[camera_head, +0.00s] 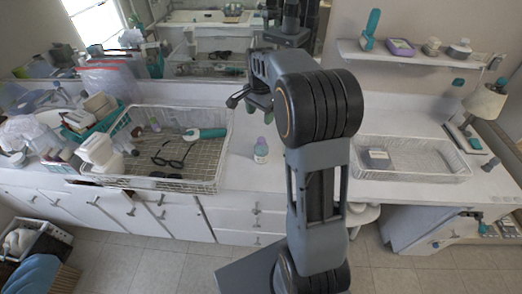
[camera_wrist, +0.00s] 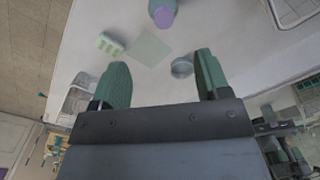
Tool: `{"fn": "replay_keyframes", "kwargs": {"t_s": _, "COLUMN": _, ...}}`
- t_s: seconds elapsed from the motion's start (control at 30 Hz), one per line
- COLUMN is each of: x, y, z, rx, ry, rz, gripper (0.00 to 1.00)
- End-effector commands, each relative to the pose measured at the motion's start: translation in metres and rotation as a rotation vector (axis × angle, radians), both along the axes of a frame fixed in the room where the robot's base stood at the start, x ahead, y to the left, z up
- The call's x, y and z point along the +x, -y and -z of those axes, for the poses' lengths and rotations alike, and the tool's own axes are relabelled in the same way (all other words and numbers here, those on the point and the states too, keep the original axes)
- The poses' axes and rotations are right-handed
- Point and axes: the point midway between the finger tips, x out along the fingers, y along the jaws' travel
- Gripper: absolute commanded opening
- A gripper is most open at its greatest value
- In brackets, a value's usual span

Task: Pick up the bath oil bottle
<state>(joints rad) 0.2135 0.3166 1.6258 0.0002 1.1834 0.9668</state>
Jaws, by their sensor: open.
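The bath oil bottle, apparently the small pale bottle with a purple cap (camera_head: 261,150), stands upright on the white counter, right of the large wire basket. In the wrist view a purple-capped bottle (camera_wrist: 163,14) shows at the top edge, partly cut off, beyond the fingertips and roughly between them.
A large wire basket (camera_head: 226,150) with sunglasses and a teal-handled item stands left of the bottle. Another wire basket (camera_head: 425,172) stands to the right. A wall shelf (camera_head: 400,58) holds several items. A round dish (camera_wrist: 182,68) lies near the right finger.

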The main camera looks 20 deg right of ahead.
Motion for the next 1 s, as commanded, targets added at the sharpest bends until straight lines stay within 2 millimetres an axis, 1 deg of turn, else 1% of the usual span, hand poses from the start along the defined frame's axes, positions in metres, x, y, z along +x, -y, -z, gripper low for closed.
{"fn": "replay_keyframes", "kwargs": {"t_s": 0.03, "x": 0.004, "y": 0.004, "z": 0.003, "rx": 0.002, "ry": -0.009, "rz": 0.027, "gripper": 0.69}}
{"fn": "replay_keyframes", "kwargs": {"t_s": 0.13, "x": 0.009, "y": 0.006, "z": 0.016, "rx": 0.004, "ry": -0.018, "rz": 0.059, "gripper": 0.69}}
{"fn": "replay_keyframes", "kwargs": {"t_s": 0.3, "x": 0.009, "y": 0.006, "z": 0.048, "rx": 0.005, "ry": -0.021, "rz": 0.065, "gripper": 0.69}}
{"fn": "replay_keyframes", "kwargs": {"t_s": 0.5, "x": 0.010, "y": 0.006, "z": 0.077, "rx": 0.004, "ry": -0.018, "rz": 0.062, "gripper": 0.69}}
{"fn": "replay_keyframes", "kwargs": {"t_s": 0.6, "x": 0.010, "y": 0.006, "z": 0.085, "rx": 0.004, "ry": -0.017, "rz": 0.061, "gripper": 0.69}}
{"fn": "replay_keyframes", "kwargs": {"t_s": 0.77, "x": 0.010, "y": 0.006, "z": 0.092, "rx": 0.004, "ry": -0.017, "rz": 0.061, "gripper": 0.69}}
{"fn": "replay_keyframes", "kwargs": {"t_s": 0.87, "x": 0.010, "y": 0.007, "z": 0.102, "rx": 0.004, "ry": -0.021, "rz": 0.061, "gripper": 0.69}}
{"fn": "replay_keyframes", "kwargs": {"t_s": 1.0, "x": 0.011, "y": 0.009, "z": 0.121, "rx": 0.005, "ry": -0.020, "rz": 0.061, "gripper": 0.69}}
